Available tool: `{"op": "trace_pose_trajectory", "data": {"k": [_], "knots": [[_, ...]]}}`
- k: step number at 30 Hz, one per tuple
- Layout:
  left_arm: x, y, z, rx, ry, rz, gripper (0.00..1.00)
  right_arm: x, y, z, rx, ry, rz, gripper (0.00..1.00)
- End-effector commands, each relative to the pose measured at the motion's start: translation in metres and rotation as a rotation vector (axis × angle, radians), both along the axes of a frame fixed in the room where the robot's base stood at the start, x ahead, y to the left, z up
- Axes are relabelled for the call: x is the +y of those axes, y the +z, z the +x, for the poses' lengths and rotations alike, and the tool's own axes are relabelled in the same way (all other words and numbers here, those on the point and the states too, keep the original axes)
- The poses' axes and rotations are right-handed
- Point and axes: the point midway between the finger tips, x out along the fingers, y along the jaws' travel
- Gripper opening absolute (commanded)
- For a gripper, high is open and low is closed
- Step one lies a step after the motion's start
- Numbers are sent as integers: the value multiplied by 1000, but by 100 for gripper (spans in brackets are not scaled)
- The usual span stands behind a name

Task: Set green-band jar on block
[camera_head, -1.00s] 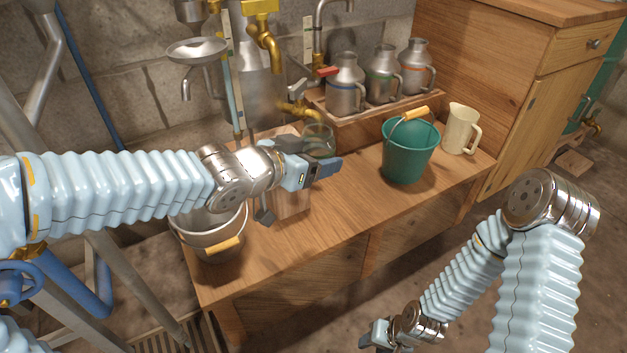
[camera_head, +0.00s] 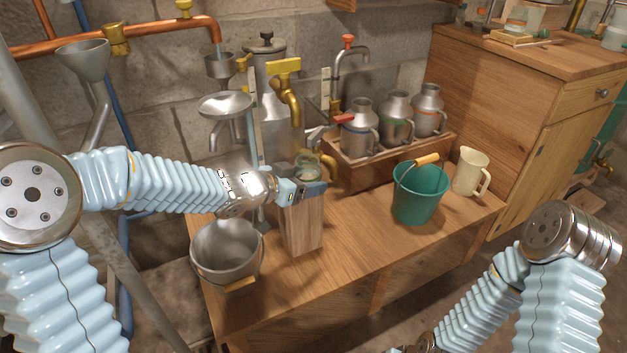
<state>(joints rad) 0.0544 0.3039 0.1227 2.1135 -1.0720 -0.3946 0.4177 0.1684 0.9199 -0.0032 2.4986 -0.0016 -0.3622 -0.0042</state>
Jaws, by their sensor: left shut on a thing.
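The fingers hide the lower part of the jar and the block's top edge. I cannot tell whether the jar touches the block, and its band is not clear to see. The block stands on the wooden bench (camera_head: 352,250). My right arm is at the lower right; only its wrist shows at the bottom edge, and its fingers are out of the picture.
A steel bucket (camera_head: 226,250) stands just left of the block. A green bucket (camera_head: 420,196) and a cream jug (camera_head: 470,171) stand to the right. Several metal cans with coloured bands sit in a wooden rack (camera_head: 372,172) behind. A brass tap (camera_head: 288,92) hangs above the jar.

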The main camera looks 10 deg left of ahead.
Motion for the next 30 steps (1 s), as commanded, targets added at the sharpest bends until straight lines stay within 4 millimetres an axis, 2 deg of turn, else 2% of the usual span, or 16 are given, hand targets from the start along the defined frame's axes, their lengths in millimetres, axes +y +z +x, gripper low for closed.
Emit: {"op": "trace_pose_trajectory", "data": {"k": [1,3,11,12,15,26,27,30], "knots": [[4,5,7,2,2,-1,36,1,11,0,0,1,1,43],[11,5,16,1,3,-1,36,4,18,-1,2,7,5,43],[29,3,42,1,2,-1,36,11,38,-5,9,20,17,43],[28,-8,42,2,1,-1,36,11,28,-4,8,19,15,43],[28,-14,41,-1,0,0,36,9,23,-4,7,14,12,43],[28,-16,41,-1,0,-1,36,7,22,-3,5,12,11,43],[28,-16,41,-1,0,-1,72,7,22,-3,5,12,11,43],[28,-16,41,-1,0,-1,87,7,23,-3,5,12,11,43]]}}
